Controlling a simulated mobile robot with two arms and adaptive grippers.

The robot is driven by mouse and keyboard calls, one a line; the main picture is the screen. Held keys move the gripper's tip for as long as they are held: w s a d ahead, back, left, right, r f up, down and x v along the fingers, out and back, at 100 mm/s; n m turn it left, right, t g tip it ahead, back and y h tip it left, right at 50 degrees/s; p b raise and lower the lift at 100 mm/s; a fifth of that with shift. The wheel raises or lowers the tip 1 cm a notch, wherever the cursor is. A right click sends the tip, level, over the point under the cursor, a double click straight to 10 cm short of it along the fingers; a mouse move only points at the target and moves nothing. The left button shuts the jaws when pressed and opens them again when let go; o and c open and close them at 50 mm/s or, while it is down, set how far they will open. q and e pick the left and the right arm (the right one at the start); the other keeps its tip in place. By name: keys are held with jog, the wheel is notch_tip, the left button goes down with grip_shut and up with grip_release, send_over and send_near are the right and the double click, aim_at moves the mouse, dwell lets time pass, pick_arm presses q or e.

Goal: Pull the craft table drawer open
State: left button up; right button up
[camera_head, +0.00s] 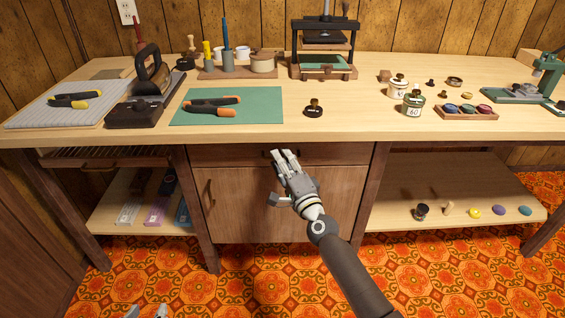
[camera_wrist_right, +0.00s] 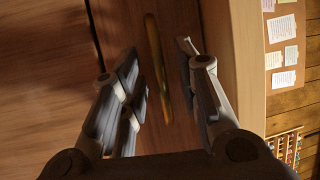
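The craft table drawer (camera_head: 225,155) is a dark wooden front just under the tabletop, above a cabinet door, and looks shut. My right gripper (camera_head: 285,155) is in front of it. In the right wrist view, the drawer's long brass handle (camera_wrist_right: 158,65) lies between the two open fingers of the right gripper (camera_wrist_right: 163,85), with a gap on each side. In the head view the gripper largely hides the handle. Only the fingertips of my left gripper (camera_head: 147,312) show at the bottom edge, apart from each other, over the floor.
The craft table (camera_head: 350,122) holds a green mat (camera_head: 260,105), pliers, a press, jars and an ink tray. The cabinet door (camera_head: 240,205) is below the drawer. Open shelves stand either side; the patterned floor in front is clear.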

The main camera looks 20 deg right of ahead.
jog(key=shift+c, duration=0.2)
grip_shut()
dwell(0.3)
